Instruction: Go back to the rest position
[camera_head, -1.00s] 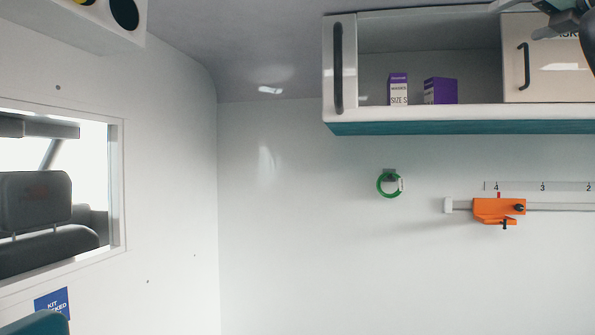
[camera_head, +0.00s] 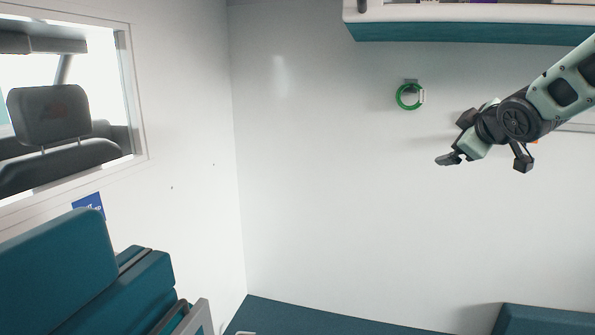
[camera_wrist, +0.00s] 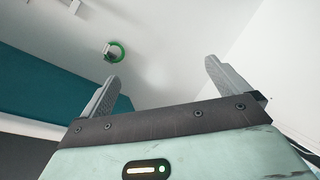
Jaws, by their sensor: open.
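My gripper (camera_head: 484,162) hangs from my arm at the right of the head view, in front of the white wall. Its two fingers are spread apart. In the wrist view my gripper (camera_wrist: 160,85) is open, with nothing between the fingers. A green ring (camera_head: 409,96) hangs on a small grey wall holder, left of and a little above my gripper in the head view. The green ring also shows in the wrist view (camera_wrist: 123,51), beyond the left finger. My gripper is apart from it.
A wall cabinet with a teal underside (camera_head: 460,29) runs along the top right. Teal seats (camera_head: 60,270) stand at the lower left, below a window (camera_head: 65,95). A teal surface (camera_head: 300,318) lies along the bottom. The wall between is clear.

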